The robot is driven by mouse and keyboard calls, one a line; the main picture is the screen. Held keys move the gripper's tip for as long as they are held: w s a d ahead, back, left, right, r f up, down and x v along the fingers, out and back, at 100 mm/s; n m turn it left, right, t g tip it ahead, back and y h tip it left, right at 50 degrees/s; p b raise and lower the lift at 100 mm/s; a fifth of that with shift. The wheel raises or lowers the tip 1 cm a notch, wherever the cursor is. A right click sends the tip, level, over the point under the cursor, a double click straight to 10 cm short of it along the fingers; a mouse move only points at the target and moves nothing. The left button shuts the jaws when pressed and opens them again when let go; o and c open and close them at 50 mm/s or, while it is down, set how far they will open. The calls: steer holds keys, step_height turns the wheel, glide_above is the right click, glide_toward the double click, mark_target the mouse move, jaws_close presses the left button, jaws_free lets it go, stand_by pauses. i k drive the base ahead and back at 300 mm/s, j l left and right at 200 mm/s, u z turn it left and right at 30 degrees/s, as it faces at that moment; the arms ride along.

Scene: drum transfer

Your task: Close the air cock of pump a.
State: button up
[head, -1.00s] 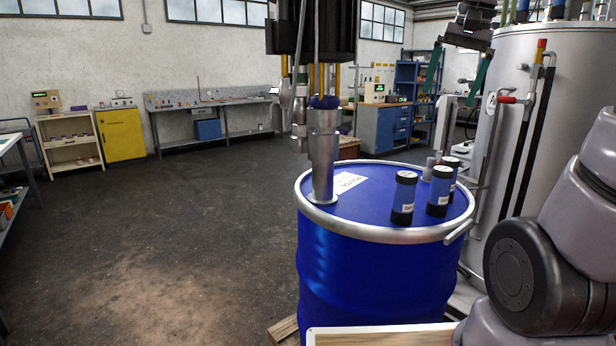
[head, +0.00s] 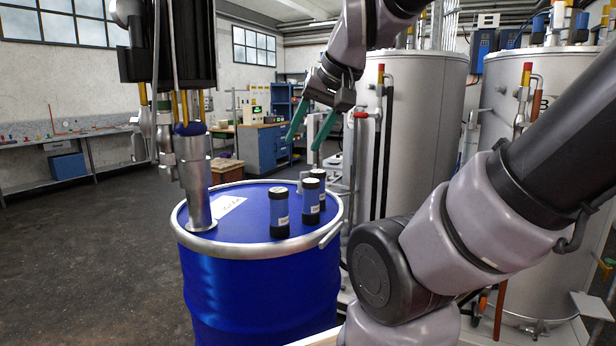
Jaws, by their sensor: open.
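The pump (head: 168,40), with a black upper body and a steel tube, stands upright in the top of the blue drum (head: 255,290). I cannot read a label telling that it is pump a. Metal fittings (head: 140,130) and yellow parts (head: 143,94) hang at its left side. I cannot tell for sure which of these is the air cock, or its position. My gripper (head: 304,146), with two green fingers, is open and empty. It points down and appears above and behind the drum top in the picture, to the right of the pump and apart from it.
Several dark blue cylinders (head: 279,212) stand on the drum lid. Tall grey tanks (head: 425,120) with pipes and a red-handled valve (head: 361,115) are at the right. A bench (head: 60,138) runs along the left wall. The floor (head: 90,250) left of the drum is clear.

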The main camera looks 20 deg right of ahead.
mark_target(137, 141)
steer(key=k+u, duration=0.35)
steer(key=k+j+u, duration=0.15)
steer(key=u, duration=0.2)
steer(key=l+u, duration=0.3)
steer(key=l, duration=0.5)
steer(key=l+u, duration=0.25)
steer(key=l, duration=1.7)
steer(key=k+l, duration=0.1)
steer(key=l, duration=1.1)
